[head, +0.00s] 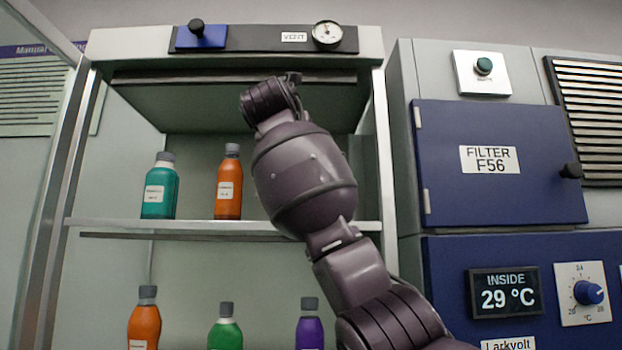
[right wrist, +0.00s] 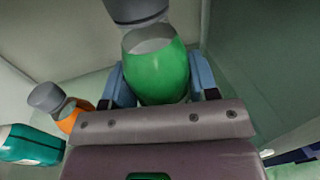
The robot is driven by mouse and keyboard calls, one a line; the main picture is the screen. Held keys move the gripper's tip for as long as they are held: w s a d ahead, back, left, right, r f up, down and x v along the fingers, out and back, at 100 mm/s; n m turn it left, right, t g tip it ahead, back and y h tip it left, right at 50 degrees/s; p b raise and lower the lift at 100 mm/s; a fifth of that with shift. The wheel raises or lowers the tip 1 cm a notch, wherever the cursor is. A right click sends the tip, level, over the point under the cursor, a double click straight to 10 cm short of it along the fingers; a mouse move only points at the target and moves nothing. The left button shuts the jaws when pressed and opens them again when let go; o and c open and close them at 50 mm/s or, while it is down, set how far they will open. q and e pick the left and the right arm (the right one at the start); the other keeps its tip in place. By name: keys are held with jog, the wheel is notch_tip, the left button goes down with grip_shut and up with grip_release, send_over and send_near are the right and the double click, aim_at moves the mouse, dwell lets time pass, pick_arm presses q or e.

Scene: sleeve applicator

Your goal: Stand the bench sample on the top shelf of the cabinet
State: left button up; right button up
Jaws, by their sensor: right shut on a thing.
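The bench sample seems to be the green bottle with a grey cap (right wrist: 157,72) in the right wrist view. My right gripper (right wrist: 162,84) is shut on it, with a blue finger on each side. In the head view my right arm reaches into the open cabinet (head: 230,47) above the top shelf (head: 200,226); the gripper and held bottle are hidden behind the arm. I cannot tell whether the bottle touches the shelf. My left gripper is not in view.
A teal bottle (head: 160,188) and an orange bottle (head: 229,185) stand on the top shelf, left of my arm. Orange (head: 145,322), green (head: 225,330) and purple (head: 310,330) bottles stand below. A blue filter panel (head: 495,195) is at right.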

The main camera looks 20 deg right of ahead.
jog(key=d+f, duration=0.1)
jog(key=f, duration=0.1)
jog(key=w+d+f+p, duration=0.1)
jog(key=f, duration=0.1)
jog(key=w+d+f, duration=0.1)
jog(key=d+f, duration=0.1)
jog(key=shift+w+d+f+p, duration=0.1)
jog(key=shift+w+f+p, duration=0.1)
jog(key=shift+f+p, duration=0.1)
jog(key=shift+w+d+f, duration=0.1)
jog(key=shift+w, duration=0.05)
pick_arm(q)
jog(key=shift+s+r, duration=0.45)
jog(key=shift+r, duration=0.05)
pick_arm(e)
jog(key=shift+f, duration=0.1)
jog(key=shift+d, duration=0.1)
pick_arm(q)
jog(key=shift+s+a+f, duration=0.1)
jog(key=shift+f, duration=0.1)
pick_arm(e)
jog(key=shift+f, duration=0.1)
jog(key=o, duration=1.1)
jog(key=shift+c, duration=0.2)
